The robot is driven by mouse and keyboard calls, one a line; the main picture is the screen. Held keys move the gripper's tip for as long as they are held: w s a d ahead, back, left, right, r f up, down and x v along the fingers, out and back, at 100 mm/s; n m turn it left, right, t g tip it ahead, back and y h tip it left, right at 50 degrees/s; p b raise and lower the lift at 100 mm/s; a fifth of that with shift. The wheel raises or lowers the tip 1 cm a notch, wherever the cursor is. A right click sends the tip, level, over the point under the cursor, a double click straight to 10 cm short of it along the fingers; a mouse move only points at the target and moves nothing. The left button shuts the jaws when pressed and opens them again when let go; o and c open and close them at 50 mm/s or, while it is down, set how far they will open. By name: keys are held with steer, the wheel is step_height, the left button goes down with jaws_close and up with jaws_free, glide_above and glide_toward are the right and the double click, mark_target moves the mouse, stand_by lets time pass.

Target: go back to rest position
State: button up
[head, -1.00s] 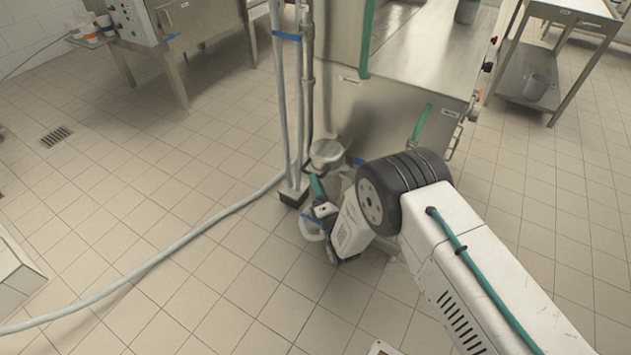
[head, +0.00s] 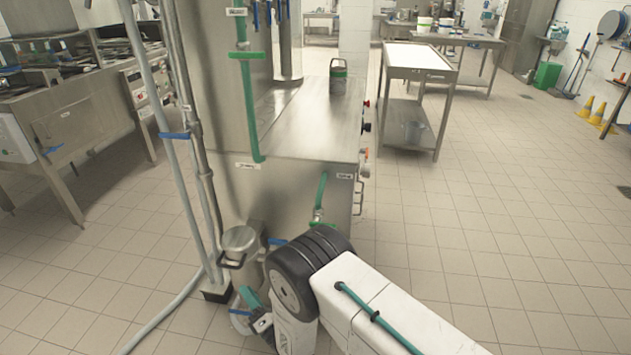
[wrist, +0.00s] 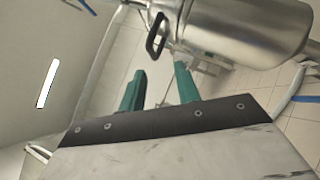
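My gripper (wrist: 160,85) shows in the wrist view with two teal fingers set apart and nothing between them. In the head view my white arm reaches in from the lower right, and its dark wrist joint hides much of the gripper; a teal part of it shows low, left of the joint. A steel canister with a black handle (wrist: 235,30) fills the upper right of the wrist view, beyond the fingers. The canister also shows in the head view (head: 240,256), just behind and left of my wrist. I cannot tell whether they touch.
Grey vertical pipes (head: 172,130) and a floor hose are at left. A steel table (head: 420,62) is farther back. The tiled floor at right is open.

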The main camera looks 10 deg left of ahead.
steer(key=d+f+m+g+h, duration=0.3)
steer(key=f+m+g+h, duration=0.2)
steer(key=f+m+h, duration=0.5)
steer(key=w+d+r+m+g+h, duration=0.2)
steer(key=d+r+m+g+h, duration=0.75)
steer(key=d+r, duration=1.5)
steer(key=s+d+r+m+t, duration=0.1)
steer(key=s+d+r+m, duration=0.6)
steer(key=s+d+r, duration=0.4)
steer(key=s+d+r+m+t+y, duration=0.1)
steer(key=s+d+r+m, duration=0.7)
steer(key=d+r, duration=1)
steer(key=s+d+t, duration=0.1)
steer(key=s, duration=0.2)
steer(key=shift+s, duration=0.35)
